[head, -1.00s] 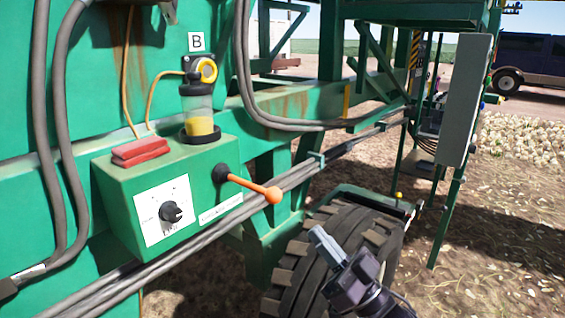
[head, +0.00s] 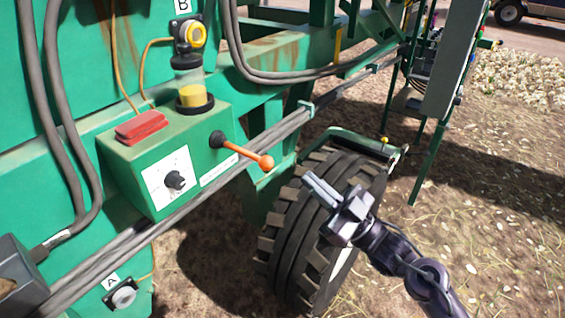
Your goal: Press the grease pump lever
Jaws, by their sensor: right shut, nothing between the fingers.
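The grease pump lever (head: 242,153) is an orange rod with a ball end and a black pivot, sticking out to the right from the green pump box (head: 150,145). It slopes slightly down. The box carries a dial on a white plate (head: 172,180), a red block (head: 141,127) on top and a clear reservoir of yellow grease (head: 191,85). My right gripper (head: 310,182) is shut and empty, to the right of and a little below the lever's ball end in the head view, apart from it. My left gripper is not in view.
A large black tyre (head: 303,235) stands behind my right gripper. Grey cables (head: 170,222) run along the machine below the box. A grey box (head: 20,280) and a fitting marked A (head: 122,297) are at lower left. Open ground lies at right.

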